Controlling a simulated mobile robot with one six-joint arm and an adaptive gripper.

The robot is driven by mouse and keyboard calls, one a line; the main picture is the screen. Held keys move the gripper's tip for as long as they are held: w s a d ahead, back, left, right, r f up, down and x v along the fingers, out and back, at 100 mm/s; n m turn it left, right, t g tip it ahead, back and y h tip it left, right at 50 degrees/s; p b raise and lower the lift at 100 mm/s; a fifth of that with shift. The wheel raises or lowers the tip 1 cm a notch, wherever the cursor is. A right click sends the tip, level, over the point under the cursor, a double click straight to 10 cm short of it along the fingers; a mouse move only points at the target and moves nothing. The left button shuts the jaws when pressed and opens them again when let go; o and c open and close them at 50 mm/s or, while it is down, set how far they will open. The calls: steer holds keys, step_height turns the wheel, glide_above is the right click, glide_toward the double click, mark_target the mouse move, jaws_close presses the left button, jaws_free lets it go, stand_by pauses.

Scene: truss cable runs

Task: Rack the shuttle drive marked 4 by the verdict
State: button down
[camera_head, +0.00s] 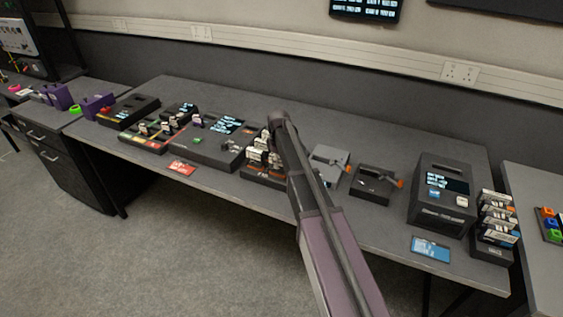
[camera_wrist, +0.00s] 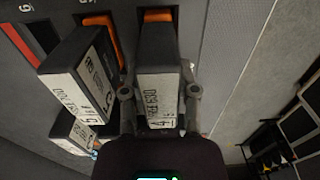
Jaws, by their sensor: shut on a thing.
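In the wrist view my gripper (camera_wrist: 160,88) is shut on a dark drive (camera_wrist: 158,50), one finger along each side. The drive has a white end label with printed characters and what looks like a 4 near its lower end. Its far end is close to an orange strip on a dark surface; I cannot tell whether it is seated there. Two similar labelled drives (camera_wrist: 78,75) stand just to the left, apart from the held one. In the head view my arm reaches to a group of drives in a dark rack (camera_head: 262,178) mid-table; the fingers are hidden there.
Left of the rack are a dark console with a screen (camera_head: 215,140) and a tray with red and green strips (camera_head: 145,137). To the right are a grey device (camera_head: 328,165), a black tray (camera_head: 375,183), a dark box with screens (camera_head: 442,195) and a stacked rack of drives (camera_head: 494,225).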

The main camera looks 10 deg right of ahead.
stand_by(0.4)
steer(key=shift+c, duration=1.4)
jaws_free()
steer(key=shift+o, duration=1.4)
steer(key=shift+r+p, duration=3.75)
